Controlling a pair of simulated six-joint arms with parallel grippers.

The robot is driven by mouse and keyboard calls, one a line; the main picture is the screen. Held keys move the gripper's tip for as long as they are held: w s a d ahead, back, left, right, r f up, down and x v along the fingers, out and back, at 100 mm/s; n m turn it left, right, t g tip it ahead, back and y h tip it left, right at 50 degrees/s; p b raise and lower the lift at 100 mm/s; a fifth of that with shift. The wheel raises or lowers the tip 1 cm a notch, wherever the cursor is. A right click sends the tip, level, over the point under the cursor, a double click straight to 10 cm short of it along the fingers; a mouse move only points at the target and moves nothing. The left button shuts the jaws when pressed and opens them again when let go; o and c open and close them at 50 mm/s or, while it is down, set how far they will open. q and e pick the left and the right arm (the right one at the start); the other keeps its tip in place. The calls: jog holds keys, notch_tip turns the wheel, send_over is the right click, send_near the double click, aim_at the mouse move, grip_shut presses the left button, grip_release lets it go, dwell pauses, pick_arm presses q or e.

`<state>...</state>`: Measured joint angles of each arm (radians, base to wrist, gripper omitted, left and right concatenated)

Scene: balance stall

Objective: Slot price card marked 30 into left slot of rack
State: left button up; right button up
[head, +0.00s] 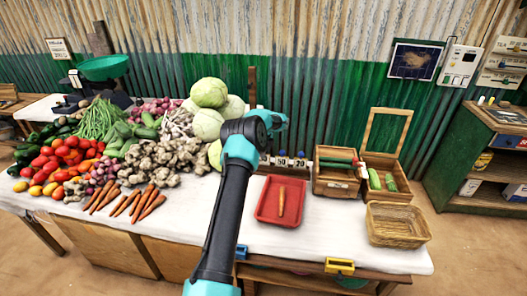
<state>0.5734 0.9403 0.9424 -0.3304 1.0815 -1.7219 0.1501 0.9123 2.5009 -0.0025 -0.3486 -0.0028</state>
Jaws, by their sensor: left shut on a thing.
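My left gripper (277,120) is raised above the back of the table, in front of the corrugated wall. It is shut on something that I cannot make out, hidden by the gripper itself. The dark card rack (283,170) stands on the table below and slightly right of it. Small dark cards marked 50 (282,161) and 20 (300,163) stand in it. Its left end lies close to my arm and is partly hidden, so I cannot tell what its left slot holds. I cannot see a card marked 30. My right gripper is not in view.
A red tray (270,212) with a carrot lies in front of the rack. Wooden crates (337,184) and a wicker basket (398,240) stand to the right. Cabbages (209,92), ginger and other vegetables fill the left. Bare white cloth (330,235) lies between tray and basket.

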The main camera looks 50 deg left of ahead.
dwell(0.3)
pick_arm(q)
jog(key=o, duration=1.5)
jog(key=shift+o, duration=0.2)
jog(key=shift+r, duration=0.1)
jog(key=shift+r, duration=3.45)
